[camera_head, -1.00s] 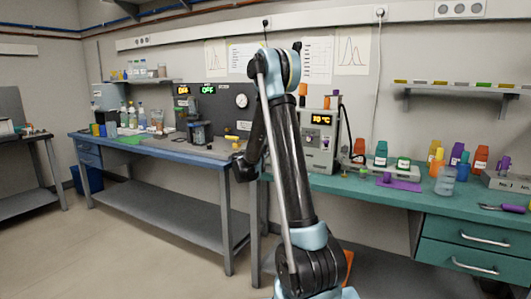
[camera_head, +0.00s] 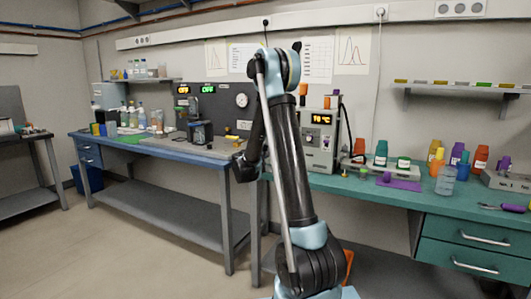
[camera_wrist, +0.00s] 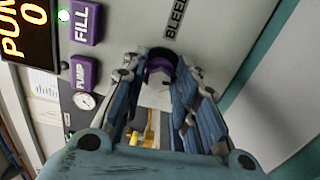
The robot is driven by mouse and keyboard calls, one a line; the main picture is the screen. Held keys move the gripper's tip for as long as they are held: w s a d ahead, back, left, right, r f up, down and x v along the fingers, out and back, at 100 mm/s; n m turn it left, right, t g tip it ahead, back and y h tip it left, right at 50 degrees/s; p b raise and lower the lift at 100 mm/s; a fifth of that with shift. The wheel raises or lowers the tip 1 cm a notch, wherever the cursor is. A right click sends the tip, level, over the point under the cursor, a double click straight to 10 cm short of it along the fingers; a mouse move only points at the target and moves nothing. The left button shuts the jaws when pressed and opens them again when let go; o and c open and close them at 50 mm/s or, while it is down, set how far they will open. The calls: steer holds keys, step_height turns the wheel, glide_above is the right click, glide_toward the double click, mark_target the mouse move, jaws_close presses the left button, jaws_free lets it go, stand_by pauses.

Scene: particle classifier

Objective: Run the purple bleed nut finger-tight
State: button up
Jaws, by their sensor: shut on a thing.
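In the wrist view the purple bleed nut (camera_wrist: 160,66) sits on a light grey panel, beside the partly hidden BLEED label (camera_wrist: 176,18). My gripper (camera_wrist: 161,75) has its two ribbed blue fingers on either side of the nut and is shut on it. The fingers hide the nut's sides, and its seating against the panel cannot be made out. In the head view my dark gripper (camera_head: 243,167) is at the left of my arm, by the blue bench's right end. The nut cannot be made out there.
The green bench (camera_head: 400,197) carries bottles and an instrument (camera_head: 319,140).

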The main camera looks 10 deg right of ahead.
steer(key=shift+s+d+f+m, duration=0.15)
steer(key=shift+s+m, duration=0.05)
steer(key=shift+m, duration=0.3)
steer(key=o, duration=1)
steer(key=shift+w, duration=0.1)
steer(key=v, duration=1.2)
steer(key=shift+d, duration=0.1)
